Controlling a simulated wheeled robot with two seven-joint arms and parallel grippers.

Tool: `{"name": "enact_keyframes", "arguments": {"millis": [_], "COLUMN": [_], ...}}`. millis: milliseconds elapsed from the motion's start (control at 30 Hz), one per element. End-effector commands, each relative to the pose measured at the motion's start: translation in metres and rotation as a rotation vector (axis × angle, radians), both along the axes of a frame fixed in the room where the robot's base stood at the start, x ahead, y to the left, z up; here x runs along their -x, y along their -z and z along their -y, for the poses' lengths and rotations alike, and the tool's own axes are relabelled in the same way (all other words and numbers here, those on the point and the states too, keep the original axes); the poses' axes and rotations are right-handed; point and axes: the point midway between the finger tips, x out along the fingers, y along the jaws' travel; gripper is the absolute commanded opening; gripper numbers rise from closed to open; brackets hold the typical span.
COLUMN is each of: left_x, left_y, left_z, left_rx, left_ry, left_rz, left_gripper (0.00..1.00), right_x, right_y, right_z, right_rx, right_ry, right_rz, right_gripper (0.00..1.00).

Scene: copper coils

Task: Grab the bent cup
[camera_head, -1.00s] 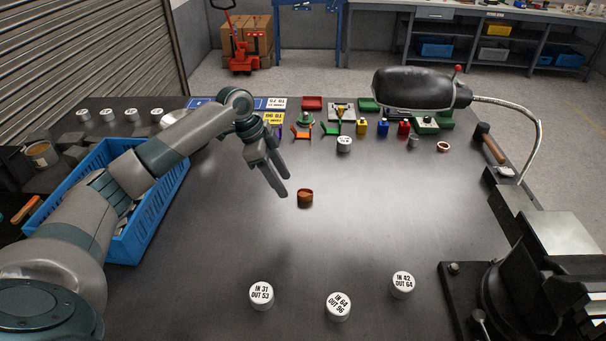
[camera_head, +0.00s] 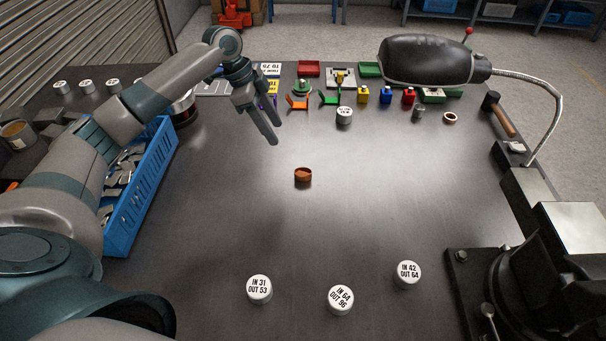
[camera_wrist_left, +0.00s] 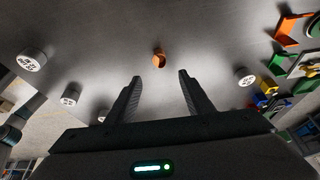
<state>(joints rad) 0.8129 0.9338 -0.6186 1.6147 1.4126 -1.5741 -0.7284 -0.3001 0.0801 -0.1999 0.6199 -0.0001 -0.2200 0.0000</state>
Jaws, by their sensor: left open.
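A small copper-brown cup (camera_head: 303,175) stands alone on the dark table near its middle. Whether it is bent cannot be made out at this size. It also shows in the left wrist view (camera_wrist_left: 158,58), ahead of and between the two fingers, apart from them. My left gripper (camera_head: 270,132) is open and empty, above the table, up and to the left of the cup in the head view. In the left wrist view its fingers (camera_wrist_left: 160,82) are spread with nothing between them. My right gripper is not seen.
White labelled cylinders (camera_head: 341,299) stand at the front. A blue crate (camera_head: 144,192) of metal pieces is on the left under my arm. Coloured blocks and trays (camera_head: 386,95) line the back, with a black lamp (camera_head: 430,61) at back right. The table around the cup is clear.

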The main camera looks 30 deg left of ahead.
Motion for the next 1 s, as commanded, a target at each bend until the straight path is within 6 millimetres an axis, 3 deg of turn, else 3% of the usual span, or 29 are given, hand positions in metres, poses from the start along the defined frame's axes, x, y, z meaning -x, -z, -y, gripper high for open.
{"name": "enact_keyframes", "arguments": {"millis": [267, 733, 1000], "left_x": [-0.003, -0.015, -0.018], "left_y": [0.021, 0.096, 0.112], "left_z": [0.009, 0.038, 0.043], "left_rx": [0.0, 0.001, 0.0], "left_ry": [0.0, -0.001, 0.0], "left_rz": [-0.003, -0.003, 0.0], "left_gripper": [0.47, 0.47, 0.47], "right_x": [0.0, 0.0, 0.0], "right_y": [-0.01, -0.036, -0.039], "right_z": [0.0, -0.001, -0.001], "right_rx": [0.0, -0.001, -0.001], "right_ry": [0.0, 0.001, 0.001], "right_rz": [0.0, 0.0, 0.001], "right_gripper": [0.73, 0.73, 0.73]}}
